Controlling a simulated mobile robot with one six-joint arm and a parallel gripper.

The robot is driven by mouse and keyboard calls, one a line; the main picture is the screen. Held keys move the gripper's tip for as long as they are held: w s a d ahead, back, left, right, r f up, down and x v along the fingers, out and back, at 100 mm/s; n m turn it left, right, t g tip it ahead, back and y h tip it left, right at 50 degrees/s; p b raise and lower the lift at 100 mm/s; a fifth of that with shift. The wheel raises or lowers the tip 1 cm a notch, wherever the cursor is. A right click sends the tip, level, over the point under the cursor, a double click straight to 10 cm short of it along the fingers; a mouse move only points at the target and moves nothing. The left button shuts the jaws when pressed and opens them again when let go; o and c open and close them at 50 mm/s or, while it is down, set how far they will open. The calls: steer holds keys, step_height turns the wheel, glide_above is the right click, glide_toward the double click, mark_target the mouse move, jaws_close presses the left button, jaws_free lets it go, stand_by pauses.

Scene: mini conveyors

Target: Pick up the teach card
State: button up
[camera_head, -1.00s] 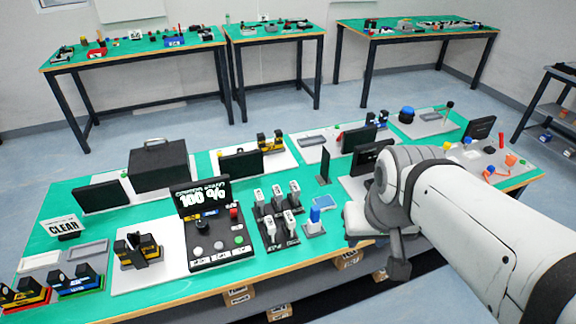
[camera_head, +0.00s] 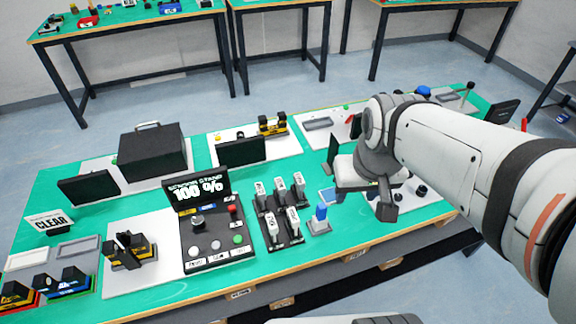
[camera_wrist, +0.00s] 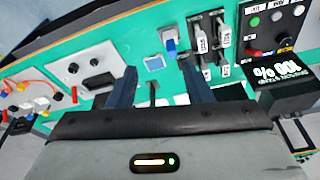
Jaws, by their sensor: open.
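A small flat light-blue card with a pale border, which looks like the teach card (camera_head: 328,195), lies on the green tabletop (camera_head: 150,288) beside the blue-topped post, partly close behind my gripper in the head view. In the wrist view the card (camera_wrist: 154,63) lies flat beyond and between my two fingertips, apart from them. My gripper (camera_wrist: 160,82) is open with nothing between its fingers. In the head view my gripper (camera_head: 384,206) hangs just right of the card, above the table; its fingers are hard to make out there.
A control box with a "100 %" screen (camera_head: 201,188) stands farther left. A dark upright panel (camera_head: 333,153) rises behind the card.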

steer(key=w+a+f+n+g, duration=0.1)
steer(key=w+a+f+g, duration=0.1)
steer(key=w+a+f, duration=0.4)
steer(key=n+b, duration=0.2)
glide_above(293, 215)
steer(key=shift+g, duration=0.4)
steer(key=f, duration=0.8)
steer(key=shift+a+f, duration=0.2)
steer(key=shift+f, duration=0.15)
steer(key=f, duration=0.2)
steer(key=f+p, duration=0.1)
steer(key=f, duration=0.5)
steer(key=shift+s+d+p, duration=0.1)
steer(key=shift+d+p, duration=0.15)
steer(key=shift+p, duration=0.05)
steer(key=shift+c, duration=0.3)
jaws_close()
